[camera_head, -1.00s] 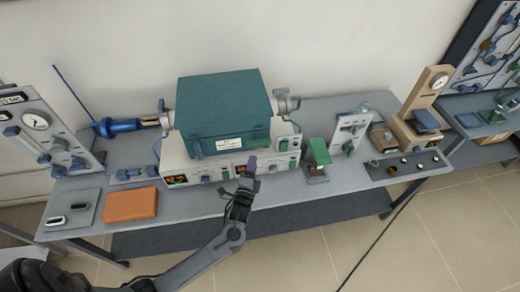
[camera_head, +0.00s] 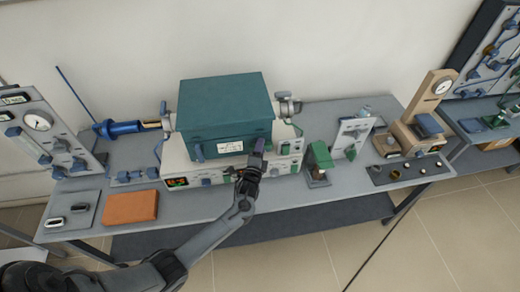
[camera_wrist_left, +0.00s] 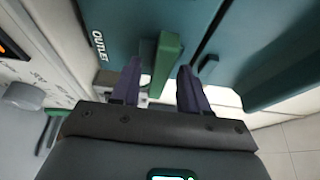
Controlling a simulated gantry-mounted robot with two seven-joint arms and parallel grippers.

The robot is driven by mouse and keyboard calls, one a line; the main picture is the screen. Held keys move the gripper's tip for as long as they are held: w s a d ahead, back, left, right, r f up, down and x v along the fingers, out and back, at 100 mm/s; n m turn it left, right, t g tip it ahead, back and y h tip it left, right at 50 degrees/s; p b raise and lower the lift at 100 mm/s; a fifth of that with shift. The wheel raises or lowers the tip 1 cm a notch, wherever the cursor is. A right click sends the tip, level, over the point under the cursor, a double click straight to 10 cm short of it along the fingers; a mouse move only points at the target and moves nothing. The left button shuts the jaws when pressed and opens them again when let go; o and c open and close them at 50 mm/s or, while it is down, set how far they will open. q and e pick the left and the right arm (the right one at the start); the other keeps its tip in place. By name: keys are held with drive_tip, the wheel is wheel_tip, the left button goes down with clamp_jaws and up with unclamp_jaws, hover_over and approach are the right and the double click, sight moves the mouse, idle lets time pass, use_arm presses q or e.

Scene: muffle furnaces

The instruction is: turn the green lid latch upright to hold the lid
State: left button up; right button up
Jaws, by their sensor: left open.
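The green latch (camera_wrist_left: 166,62) is a short bar on the teal furnace body in the left wrist view. It runs roughly along the dark seam beside it, so it lies sideways, not across the seam. My left gripper (camera_wrist_left: 158,75) is open, with its two purple fingertips on either side of the latch's lower end. I cannot tell whether they touch it. In the head view, the left gripper (camera_head: 259,147) is at the front right of the teal furnace box (camera_head: 225,105) and hides the latch there. My right gripper is not in view.
The white control unit (camera_head: 215,172) with knobs and displays is under the box. A green-topped device (camera_head: 319,158) stands close to the right on the bench. An orange block (camera_head: 131,207) lies at the left. The bench front has some free room.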

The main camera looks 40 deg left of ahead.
use_arm(q)
clamp_jaws()
drive_tip(key=shift+w+d+f+n+g+y+b, duration=0.15)
drive_tip(key=shift+n+y+b, duration=1.3)
drive_tip(key=shift+n+b, duration=1.95)
drive_tip(key=shift+f+n+g+y+b, duration=0.1)
drive_tip(key=shift+n+g+y+b, duration=0.15)
drive_tip(key=shift+n+y+b, duration=2.25)
drive_tip(key=shift+w+d+f+n+g+y+b, duration=0.15)
drive_tip(key=shift+n+y+b, duration=0.3)
drive_tip(key=shift+n+b, duration=3.9)
drive_tip(key=shift+a+r+n+p, duration=0.1)
drive_tip(key=shift+r+n+p, duration=0.05)
drive_tip(key=shift+n+p, duration=0.95)
unclamp_jaws()
